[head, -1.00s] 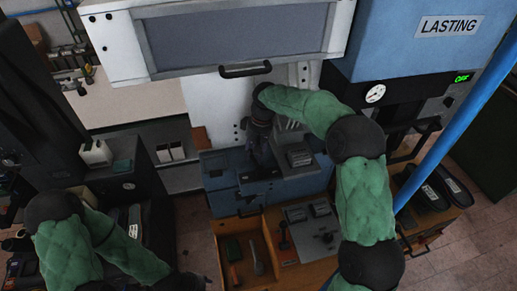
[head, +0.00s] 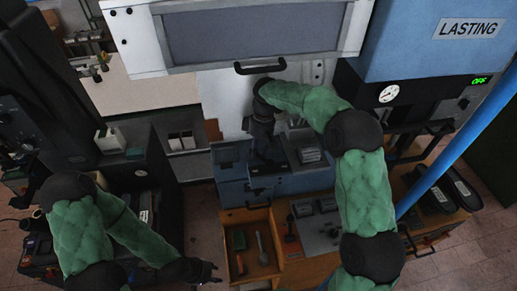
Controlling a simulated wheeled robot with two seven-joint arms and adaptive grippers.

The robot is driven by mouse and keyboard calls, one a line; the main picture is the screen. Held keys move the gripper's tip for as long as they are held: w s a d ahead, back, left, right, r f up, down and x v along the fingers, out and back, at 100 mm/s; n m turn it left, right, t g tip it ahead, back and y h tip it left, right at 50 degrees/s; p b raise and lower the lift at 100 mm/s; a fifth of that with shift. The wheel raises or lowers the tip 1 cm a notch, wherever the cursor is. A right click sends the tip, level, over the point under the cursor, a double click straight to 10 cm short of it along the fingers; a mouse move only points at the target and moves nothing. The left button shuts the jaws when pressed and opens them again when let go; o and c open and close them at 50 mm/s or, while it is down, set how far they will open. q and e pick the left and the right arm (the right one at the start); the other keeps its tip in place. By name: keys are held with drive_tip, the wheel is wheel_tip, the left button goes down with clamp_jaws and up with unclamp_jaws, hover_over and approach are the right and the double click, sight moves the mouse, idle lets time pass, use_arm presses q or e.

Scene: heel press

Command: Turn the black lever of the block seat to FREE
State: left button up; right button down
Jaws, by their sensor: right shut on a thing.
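My right arm reaches over the blue machine bed (head: 232,190), and its dark gripper (head: 264,158) points down at the block seat, beside the grey ribbed block (head: 309,155). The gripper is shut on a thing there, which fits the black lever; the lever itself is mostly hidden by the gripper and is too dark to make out. Its exact angle and any FREE marking cannot be read. My left gripper (head: 207,271) is low in the picture, left of the open drawer, away from the seat; its finger opening is too small and dark to judge.
A white guard with a black handle (head: 260,67) hangs above the seat. An open wooden drawer (head: 250,245) with tools is below. Beside it is a grey panel with a small red-based lever (head: 290,229). A blue pipe (head: 455,150) slants at right, near black shoe-shaped pieces (head: 437,198).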

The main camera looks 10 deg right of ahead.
drive_tip(key=shift+s+f, duration=0.1)
drive_tip(key=shift+s, duration=0.1)
drive_tip(key=c, duration=1.1)
unclamp_jaws()
drive_tip(key=shift+o, duration=0.5)
drive_tip(key=shift+s+a, duration=0.1)
